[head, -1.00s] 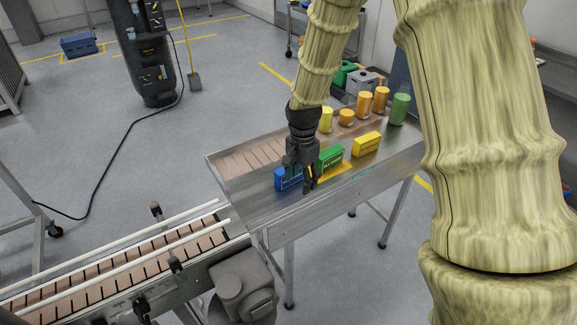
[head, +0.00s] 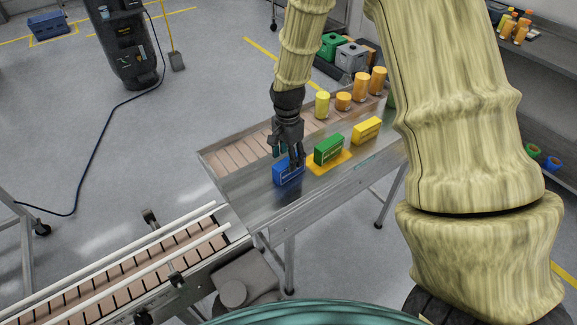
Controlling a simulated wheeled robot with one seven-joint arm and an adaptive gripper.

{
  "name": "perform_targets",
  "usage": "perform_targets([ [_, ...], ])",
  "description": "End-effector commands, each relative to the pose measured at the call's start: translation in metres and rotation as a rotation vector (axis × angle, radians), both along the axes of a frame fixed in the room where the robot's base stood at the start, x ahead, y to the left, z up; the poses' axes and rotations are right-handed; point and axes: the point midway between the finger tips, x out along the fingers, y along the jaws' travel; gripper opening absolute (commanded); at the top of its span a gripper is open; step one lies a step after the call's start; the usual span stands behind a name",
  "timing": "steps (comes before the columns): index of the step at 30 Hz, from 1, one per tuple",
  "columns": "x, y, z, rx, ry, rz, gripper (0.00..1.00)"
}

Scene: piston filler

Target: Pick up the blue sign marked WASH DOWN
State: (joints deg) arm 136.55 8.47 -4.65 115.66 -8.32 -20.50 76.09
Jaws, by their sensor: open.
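The blue sign (head: 284,176) stands on the metal table (head: 250,207), left of a green sign (head: 328,149) and a yellow sign (head: 366,130). Its lettering is too small to read. My gripper (head: 290,160) is open, pointing down at the blue sign. Its fingers hide part of the sign's top and right end. I cannot tell whether the fingers touch it or straddle it.
The green sign stands by a flat yellow-orange plate (head: 342,162). A yellow cylinder (head: 322,105) and several orange ones (head: 361,86) stand along the table's back. A conveyor (head: 130,272) lies at front left. The table's front left is bare.

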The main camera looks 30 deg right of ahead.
Motion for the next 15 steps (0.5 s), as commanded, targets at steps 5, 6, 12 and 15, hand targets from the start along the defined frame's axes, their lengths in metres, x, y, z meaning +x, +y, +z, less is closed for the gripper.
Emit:
perform_targets([
  [5, 0.0, 0.001, -0.005, 0.0, 0.001, 0.003, 0.57],
  [6, 0.0, 0.001, -0.007, 0.0, 0.001, 0.003, 0.57],
  [12, -0.003, 0.0, -0.022, 0.001, 0.002, 0.005, 0.57],
  [15, -0.004, -0.001, -0.032, 0.001, 0.003, 0.005, 0.57],
])
